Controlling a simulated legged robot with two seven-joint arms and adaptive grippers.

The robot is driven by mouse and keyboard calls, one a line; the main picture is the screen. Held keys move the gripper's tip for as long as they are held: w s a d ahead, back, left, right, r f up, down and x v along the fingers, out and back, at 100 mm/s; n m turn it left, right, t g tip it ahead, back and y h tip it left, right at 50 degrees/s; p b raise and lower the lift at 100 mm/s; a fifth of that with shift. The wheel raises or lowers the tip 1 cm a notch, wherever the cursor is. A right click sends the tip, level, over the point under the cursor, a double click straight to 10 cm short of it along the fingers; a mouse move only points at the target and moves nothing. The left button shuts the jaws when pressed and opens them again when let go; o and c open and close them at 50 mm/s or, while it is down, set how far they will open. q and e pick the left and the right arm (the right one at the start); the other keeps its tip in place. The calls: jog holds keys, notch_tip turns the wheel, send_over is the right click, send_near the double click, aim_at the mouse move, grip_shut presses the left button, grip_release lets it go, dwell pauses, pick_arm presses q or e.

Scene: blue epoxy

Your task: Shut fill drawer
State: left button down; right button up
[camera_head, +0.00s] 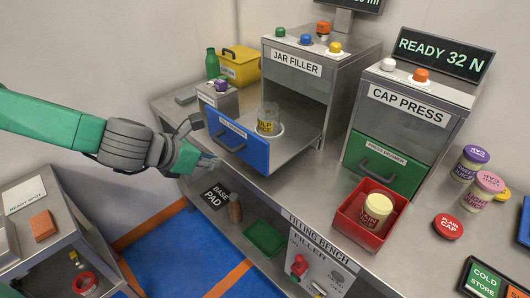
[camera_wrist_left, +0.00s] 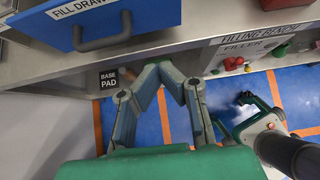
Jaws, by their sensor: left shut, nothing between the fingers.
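The fill drawer (camera_head: 240,145) has a blue front with a dark bar handle (camera_head: 230,142) and stands pulled out of the jar filler (camera_head: 310,85). A clear jar with a yellow label (camera_head: 267,120) stands inside it. My left gripper (camera_head: 210,162) is shut and empty, just left of and below the drawer front. In the left wrist view its fingertips (camera_wrist_left: 163,68) meet in a point, below and to the right of the drawer handle (camera_wrist_left: 100,38), apart from it.
The cap press (camera_head: 410,110) with a green drawer (camera_head: 383,165) stands to the right. A side table (camera_head: 45,235) stands at the left; blue floor is clear between.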

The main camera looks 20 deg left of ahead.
aim_at(257, 160)
pick_arm(q)
jog(key=x, duration=0.4)
jog(key=w+r+x, duration=0.1)
jog(key=x, duration=0.3)
jog(key=d+x, duration=0.1)
jog(key=x, duration=0.3)
jog(key=shift+w+r, duration=0.25)
jog(key=shift+w+f, duration=0.1)
jog(key=shift+w, duration=0.3)
jog(key=shift+d, duration=0.15)
jog(key=shift+w, duration=0.1)
